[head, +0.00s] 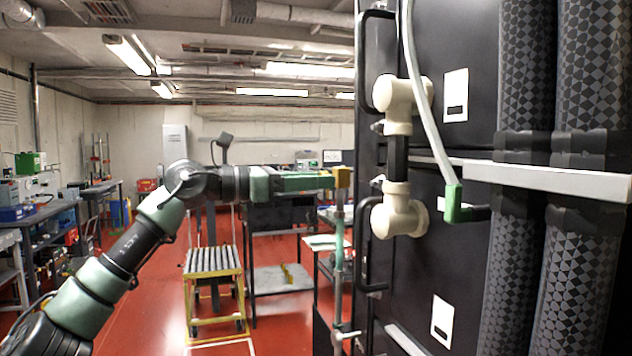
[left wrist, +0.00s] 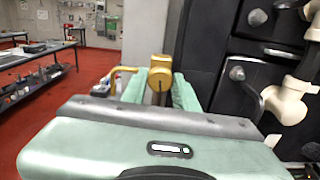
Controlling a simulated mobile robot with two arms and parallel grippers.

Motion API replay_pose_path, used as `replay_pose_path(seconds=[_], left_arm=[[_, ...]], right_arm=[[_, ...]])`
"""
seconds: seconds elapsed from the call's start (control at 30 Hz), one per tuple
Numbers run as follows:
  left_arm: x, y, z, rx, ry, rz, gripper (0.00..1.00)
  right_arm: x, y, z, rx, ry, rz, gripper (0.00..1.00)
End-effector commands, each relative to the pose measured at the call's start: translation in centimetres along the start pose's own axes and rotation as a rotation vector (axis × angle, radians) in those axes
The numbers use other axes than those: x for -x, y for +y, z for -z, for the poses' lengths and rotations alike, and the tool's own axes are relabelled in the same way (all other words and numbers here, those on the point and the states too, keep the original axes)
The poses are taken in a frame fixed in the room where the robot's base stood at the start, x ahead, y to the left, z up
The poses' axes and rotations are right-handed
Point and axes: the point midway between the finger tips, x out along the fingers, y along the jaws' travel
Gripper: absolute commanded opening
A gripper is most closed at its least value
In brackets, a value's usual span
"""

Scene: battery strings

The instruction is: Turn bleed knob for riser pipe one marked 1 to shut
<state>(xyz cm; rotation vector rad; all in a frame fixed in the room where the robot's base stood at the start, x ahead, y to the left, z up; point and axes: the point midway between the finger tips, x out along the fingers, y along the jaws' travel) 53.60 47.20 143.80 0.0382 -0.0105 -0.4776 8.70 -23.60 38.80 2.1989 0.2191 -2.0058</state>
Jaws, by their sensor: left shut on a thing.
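A yellow knob (head: 342,177) sits at the top of a thin upright pipe (head: 340,235) beside the black cabinet. My left gripper (head: 335,180) reaches in level from the left, its green fingers shut on the knob. In the left wrist view the brass-yellow knob (left wrist: 160,73) shows between the two green fingers, with a yellow curved arm (left wrist: 122,75) on its left. No number can be read on the knob or pipe, and its turned position cannot be told. My right gripper is not in view.
The black cabinet (head: 455,265) stands close on the right, with cream pipe fittings (head: 398,216), a pale hose (head: 424,100) and thick patterned columns (head: 575,260). A yellow step stand (head: 213,262) stands on the red floor behind my left arm. Benches line the left wall.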

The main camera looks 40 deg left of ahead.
Motion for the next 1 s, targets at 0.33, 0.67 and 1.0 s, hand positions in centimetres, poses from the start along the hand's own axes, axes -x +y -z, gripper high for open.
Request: replay_pose_path(seconds=[0.33,0.67,1.0], left_arm=[[-0.12,-0.03,0.39,-0.144,0.009,0.004,0.0],[-0.13,-0.03,0.4,-0.173,0.01,0.005,0.0],[-0.12,-0.03,0.36,-0.172,0.009,0.004,0.5]], right_arm=[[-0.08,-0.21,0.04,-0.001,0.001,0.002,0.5],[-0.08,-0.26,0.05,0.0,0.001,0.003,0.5],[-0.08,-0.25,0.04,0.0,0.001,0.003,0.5]])
